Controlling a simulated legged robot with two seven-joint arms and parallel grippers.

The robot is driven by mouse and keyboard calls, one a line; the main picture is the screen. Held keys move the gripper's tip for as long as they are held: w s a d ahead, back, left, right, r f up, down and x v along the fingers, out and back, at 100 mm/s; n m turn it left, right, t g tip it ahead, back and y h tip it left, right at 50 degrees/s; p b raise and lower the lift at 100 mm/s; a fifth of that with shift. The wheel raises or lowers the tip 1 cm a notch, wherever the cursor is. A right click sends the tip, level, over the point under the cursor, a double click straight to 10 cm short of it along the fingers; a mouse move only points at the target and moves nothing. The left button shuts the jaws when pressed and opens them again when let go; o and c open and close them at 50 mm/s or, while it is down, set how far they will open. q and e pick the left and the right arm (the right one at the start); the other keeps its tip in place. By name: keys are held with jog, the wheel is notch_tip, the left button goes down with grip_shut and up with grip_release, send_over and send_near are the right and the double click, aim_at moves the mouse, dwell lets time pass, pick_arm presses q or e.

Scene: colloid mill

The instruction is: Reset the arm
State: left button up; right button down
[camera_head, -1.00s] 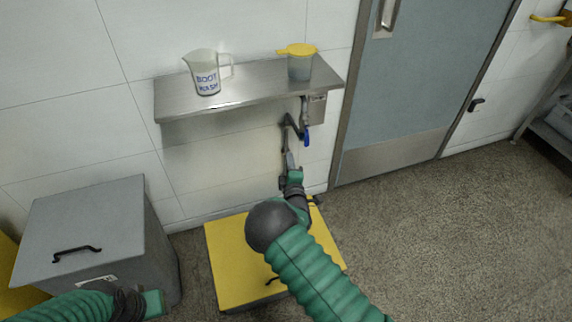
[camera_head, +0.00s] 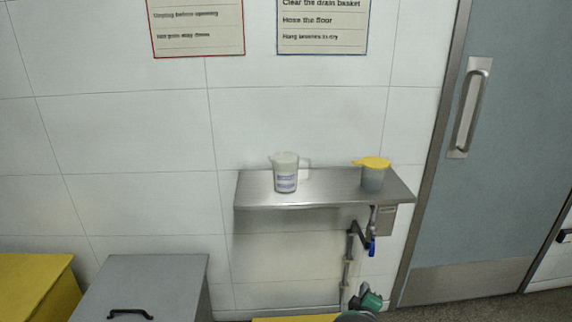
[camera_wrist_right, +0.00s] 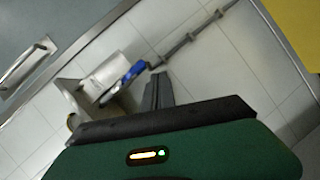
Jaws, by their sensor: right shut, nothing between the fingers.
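My right gripper (camera_head: 355,301) shows at the bottom of the head view, below the steel shelf and in front of the wall. Only its green and dark end parts and a bit of the arm show. In the right wrist view its dark fingers (camera_wrist_right: 157,90) are together with nothing between them. A blue-handled valve (camera_head: 372,246) hangs under the shelf's right end, above the gripper. Its blue lever (camera_wrist_right: 131,74) shows just beyond the fingers in the right wrist view; I cannot tell the exact gap. My left gripper is out of view.
The steel shelf (camera_head: 320,188) carries a white jug (camera_head: 285,175) and a yellow-lidded cup (camera_head: 372,178). A pipe (camera_head: 347,270) runs down the wall. A grey lidded bin (camera_head: 150,280) and a yellow bin (camera_head: 35,285) stand left. A blue-grey door (camera_head: 500,180) is on the right.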

jog(key=s+a+r+m+g+y, duration=0.1)
jog(key=s+a+m+g+y, duration=0.2)
jog(key=s, duration=0.8)
jog(key=s+a+r+m+g, duration=0.2)
jog(key=s+a+m+g, duration=0.15)
jog(key=s, duration=0.75)
jog(key=s+a+r+m+g+y, duration=0.1)
jog(key=s+a+m+g+y, duration=0.2)
jog(key=s, duration=0.8)
notch_tip(320, 180, up, 20)
jog(key=s+g+h+p, duration=0.1)
jog(key=p, duration=1.8)
jog(key=shift+s+d+f+g, duration=0.15)
jog(key=shift+s+d+g, duration=0.05)
jog(key=shift+s+g, duration=0.15)
jog(key=shift+w, duration=0.1)
